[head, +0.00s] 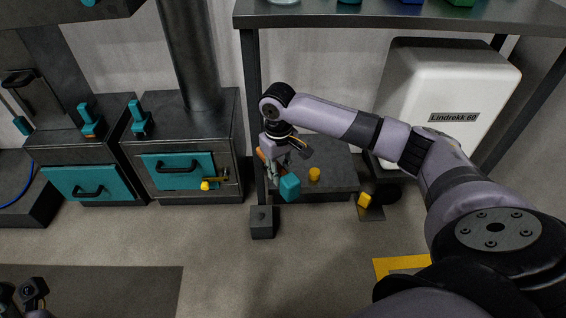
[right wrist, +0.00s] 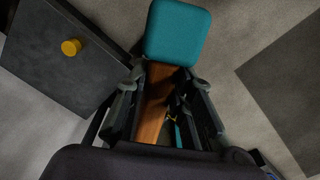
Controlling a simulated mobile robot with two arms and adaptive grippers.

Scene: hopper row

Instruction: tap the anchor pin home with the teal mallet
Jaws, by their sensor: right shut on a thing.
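The teal mallet (head: 289,187) is in my right gripper (head: 275,168), which is shut on its brown wooden handle (right wrist: 157,92). Its teal block head (right wrist: 178,33) sticks out beyond the fingers (right wrist: 157,90). A short yellow round pin (head: 314,174), which looks like the anchor pin, stands up from a low dark slab (head: 338,160). The pin (right wrist: 71,47) also shows in the right wrist view, left of the mallet head and apart from it. How deep the pin sits cannot be told. Part of my left arm's end (head: 33,290) shows at lower left; its fingers are not clear.
A dark shelf (head: 400,18) spans above the slab; its post stands on a dark foot block (head: 262,222). A white unit marked Lindrekk 60 (head: 450,90) stands behind. Dark hoppers with teal doors (head: 178,170) are at left.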

